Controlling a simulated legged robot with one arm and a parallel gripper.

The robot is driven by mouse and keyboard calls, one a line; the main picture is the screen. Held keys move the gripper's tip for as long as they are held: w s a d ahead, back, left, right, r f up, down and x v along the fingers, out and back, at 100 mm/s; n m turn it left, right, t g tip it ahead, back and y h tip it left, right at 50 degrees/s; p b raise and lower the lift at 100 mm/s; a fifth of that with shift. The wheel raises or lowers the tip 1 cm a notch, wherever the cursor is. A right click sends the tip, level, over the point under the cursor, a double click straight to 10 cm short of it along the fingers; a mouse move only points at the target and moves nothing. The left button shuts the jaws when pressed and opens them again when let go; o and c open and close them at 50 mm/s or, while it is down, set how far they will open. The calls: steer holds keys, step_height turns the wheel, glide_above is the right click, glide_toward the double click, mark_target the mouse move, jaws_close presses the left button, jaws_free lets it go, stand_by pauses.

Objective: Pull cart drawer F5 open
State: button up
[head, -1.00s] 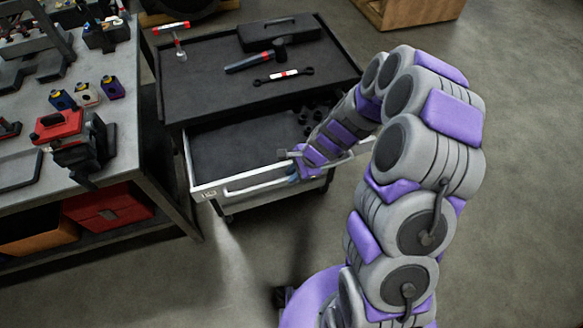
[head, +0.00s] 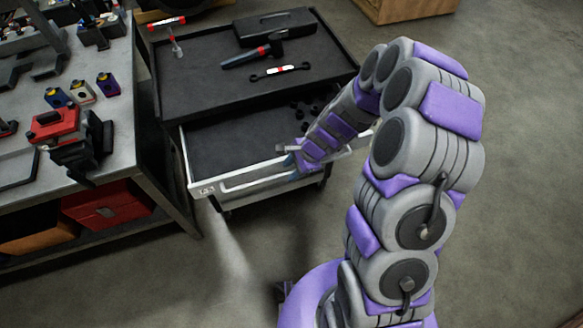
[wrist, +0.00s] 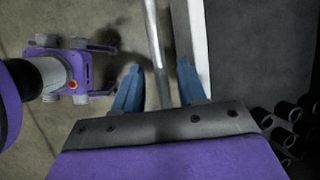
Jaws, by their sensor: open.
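The cart drawer (head: 235,143) is pulled out from under the black cart top, with a pale front panel. A small label (head: 206,190) sits at the front's left end; I cannot read it surely. The drawer's bar handle (head: 250,181) runs along the front. My gripper (head: 289,157) is at the right part of the front, partly hidden by my arm. In the wrist view, the open blue fingers (wrist: 159,72) stand on either side of the handle bar (wrist: 155,45), with gaps visible. The drawer's front panel (wrist: 195,35) is just right of them.
A hammer (head: 252,54), a wrench (head: 280,70) and a black case (head: 275,27) lie on the cart top (head: 200,85). Small dark cylinders (wrist: 285,130) lie in the drawer. A workbench (head: 120,145) stands close on the left. The floor (head: 520,200) at right is clear.

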steer(key=p+v, duration=0.2)
steer(key=v, duration=1.4)
steer(key=shift+d+r, duration=0.15)
steer(key=shift+r, duration=0.2)
steer(key=s+d+r+n+g+h+b, duration=0.1)
steer(key=s+r+n, duration=0.2)
steer(key=s, duration=0.6)
steer(key=s+d+r+n+h+b, duration=0.1)
steer(key=s+r+n+h, duration=0.1)
steer(key=s+n, duration=0.4)
steer(key=s+d+r+n+g+h+b, duration=0.1)
steer(key=s+r+n, duration=0.3)
steer(key=s, duration=0.9)
steer(key=shift+s+d+r+n+g+h, duration=0.2)
steer(key=shift+d+n+g+h, duration=0.1)
steer(key=shift+n+h, duration=0.3)
